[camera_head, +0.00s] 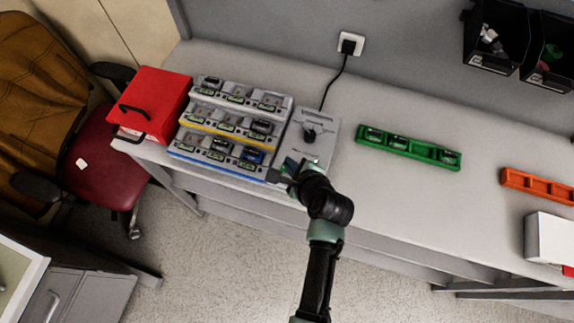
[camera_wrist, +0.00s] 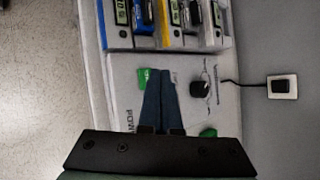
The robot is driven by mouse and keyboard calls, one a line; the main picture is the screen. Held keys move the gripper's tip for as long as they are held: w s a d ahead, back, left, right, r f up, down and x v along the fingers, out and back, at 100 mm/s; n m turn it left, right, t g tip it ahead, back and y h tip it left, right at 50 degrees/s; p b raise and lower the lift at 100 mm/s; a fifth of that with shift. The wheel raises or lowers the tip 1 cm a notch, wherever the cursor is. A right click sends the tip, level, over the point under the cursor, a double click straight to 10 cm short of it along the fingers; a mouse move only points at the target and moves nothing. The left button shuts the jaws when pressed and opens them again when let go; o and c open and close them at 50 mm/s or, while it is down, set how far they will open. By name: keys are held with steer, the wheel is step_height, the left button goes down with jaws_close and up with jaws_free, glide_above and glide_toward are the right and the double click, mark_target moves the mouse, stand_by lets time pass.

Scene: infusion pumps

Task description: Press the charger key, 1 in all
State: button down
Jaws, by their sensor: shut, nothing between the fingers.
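The charger (camera_head: 318,125) is a light grey box with a black knob (camera_head: 309,134), standing right of the pump rack; its knob also shows in the wrist view (camera_wrist: 200,89). My gripper (camera_head: 290,167) is over the front part of the charger. In the wrist view its two dark fingers (camera_wrist: 160,72) are together with nothing between them. A green patch (camera_wrist: 143,78) on the charger face shows right beside the fingertips, partly covered by them. Another green patch (camera_wrist: 208,132) lies further along the face, near the gripper body. I cannot tell whether the fingertips touch the face.
A tiered rack (camera_head: 232,118) with several small pumps stands left of the charger, beside a red box (camera_head: 160,100). A black cable runs to the wall socket (camera_head: 350,43). A green tray (camera_head: 408,149) and an orange tray (camera_head: 540,185) lie to the right, with bare table between.

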steer(key=shift+f, duration=0.2)
stand_by(0.3)
steer(key=shift+f, duration=0.25)
steer(key=shift+f+b, duration=0.35)
steer(key=shift+f, duration=0.05)
stand_by(0.6)
stand_by(0.3)
steer(key=shift+r+p, duration=0.8)
steer(key=shift+p, duration=0.2)
step_height(320, 180, up, 5)
steer(key=p, duration=0.5)
steer(key=shift+r, duration=0.1)
